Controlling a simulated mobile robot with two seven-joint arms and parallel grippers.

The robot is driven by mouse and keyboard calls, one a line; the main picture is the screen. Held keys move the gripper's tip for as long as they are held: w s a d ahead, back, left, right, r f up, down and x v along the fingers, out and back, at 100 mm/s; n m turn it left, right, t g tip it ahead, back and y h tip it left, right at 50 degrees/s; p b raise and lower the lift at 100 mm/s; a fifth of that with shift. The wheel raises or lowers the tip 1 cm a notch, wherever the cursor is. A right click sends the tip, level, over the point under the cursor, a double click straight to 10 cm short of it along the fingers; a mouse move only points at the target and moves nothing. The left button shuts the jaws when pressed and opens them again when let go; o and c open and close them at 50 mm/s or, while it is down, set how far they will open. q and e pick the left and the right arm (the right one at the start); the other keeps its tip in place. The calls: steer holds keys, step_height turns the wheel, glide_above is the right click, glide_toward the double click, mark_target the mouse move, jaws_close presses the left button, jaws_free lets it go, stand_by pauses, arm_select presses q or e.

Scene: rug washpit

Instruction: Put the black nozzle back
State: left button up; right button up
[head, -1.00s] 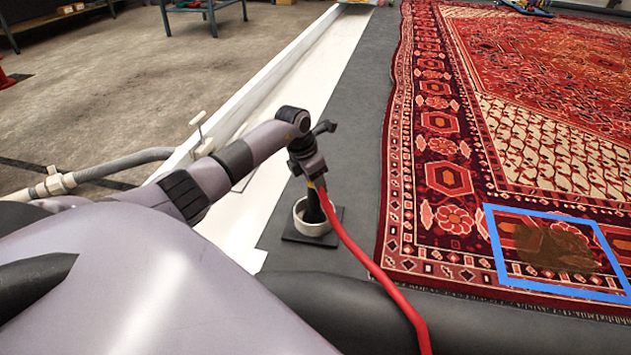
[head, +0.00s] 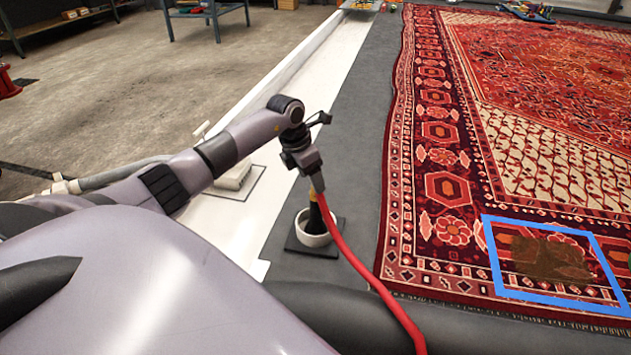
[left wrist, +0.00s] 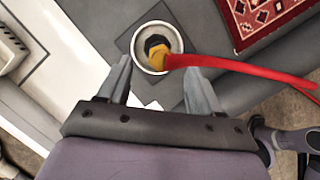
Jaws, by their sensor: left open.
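The black nozzle (head: 316,219) stands with its dark end down in a white round holder (head: 313,240) on a dark square base. It has a yellow collar, and a red hose (head: 345,246) runs from its top. In the left wrist view the nozzle (left wrist: 156,42) sits inside the holder's rim (left wrist: 139,48). My left gripper (head: 316,182) is open just above the nozzle, its fingers apart on either side of the collar in the left wrist view (left wrist: 158,67). I cannot tell whether a finger touches the hose. My right gripper is not in view.
A patterned red rug (head: 436,160) lies to the right, with a brown stain (head: 550,259) inside a blue frame (head: 489,258). A white block (head: 233,178) lies left of the holder. A white channel runs along the pit's left edge. The grey floor around the holder is mostly clear.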

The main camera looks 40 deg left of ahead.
arm_select(q)
steer(key=p+v, duration=0.1)
steer(key=v, duration=0.4)
steer(key=d+f+t+h, duration=0.2)
steer(key=d+h, duration=0.4)
steer(key=d, duration=1.1)
steer(key=s+d+r+n+t+h, duration=0.25)
steer(key=d+r+n+t, duration=0.2)
steer(key=d+n, duration=0.35)
steer(key=s+d+r+n+t+h, duration=0.2)
steer(key=d+r+n+t+h, duration=0.2)
steer(key=d+n+t, duration=0.35)
steer(key=s+d+f+n+g+y, duration=0.2)
steer(key=s+n, duration=0.4)
steer(key=n, duration=0.4)
steer(key=s+d+f+n+g+y, duration=0.3)
steer(key=s+f+n, duration=0.3)
steer(key=n, duration=0.5)
steer(key=shift+s+d+y, duration=0.25)
steer(key=shift+s+y, duration=0.1)
steer(key=shift+y, duration=0.2)
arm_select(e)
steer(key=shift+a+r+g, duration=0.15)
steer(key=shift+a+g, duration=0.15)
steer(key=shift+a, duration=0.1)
